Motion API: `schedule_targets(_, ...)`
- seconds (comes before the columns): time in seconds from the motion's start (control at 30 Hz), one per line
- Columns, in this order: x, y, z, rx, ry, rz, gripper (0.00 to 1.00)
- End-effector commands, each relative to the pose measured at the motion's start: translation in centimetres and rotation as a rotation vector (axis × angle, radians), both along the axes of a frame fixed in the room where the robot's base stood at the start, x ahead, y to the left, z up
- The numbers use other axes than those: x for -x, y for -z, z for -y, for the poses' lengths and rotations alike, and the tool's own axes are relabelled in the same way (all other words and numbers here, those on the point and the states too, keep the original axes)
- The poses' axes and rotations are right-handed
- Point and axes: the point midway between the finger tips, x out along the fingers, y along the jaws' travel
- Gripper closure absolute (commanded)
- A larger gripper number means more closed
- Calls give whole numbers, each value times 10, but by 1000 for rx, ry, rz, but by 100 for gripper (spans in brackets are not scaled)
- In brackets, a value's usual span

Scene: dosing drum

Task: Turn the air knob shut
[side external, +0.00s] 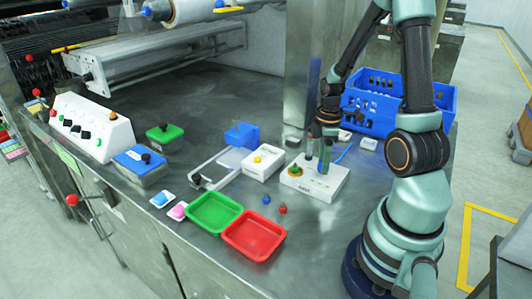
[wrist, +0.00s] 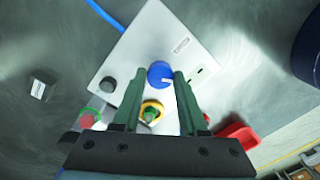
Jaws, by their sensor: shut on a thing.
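A white box (side external: 314,180) stands on the steel bench, and it fills the middle of the wrist view (wrist: 185,38). On its top, a round blue knob (wrist: 160,74) with a light pointer mark sits between my fingertips. My gripper (wrist: 159,76) is shut on this knob from above, one finger on each side. In the side view my gripper (side external: 318,157) points down onto the box and hides the knob. A yellow-ringed green knob (wrist: 151,113) and a dark grey knob (wrist: 107,84) are on the same box.
A blue hose (wrist: 103,15) runs from the box. A blue crate (side external: 400,97) stands behind it. A white box with a yellow button (side external: 257,159) is to the left. Green (side external: 213,211) and red (side external: 254,235) trays lie in front.

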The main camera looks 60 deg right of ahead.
Motion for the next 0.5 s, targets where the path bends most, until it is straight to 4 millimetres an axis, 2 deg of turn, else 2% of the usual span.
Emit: schedule_targets(0.5,1,0,2,17,496,0,100)
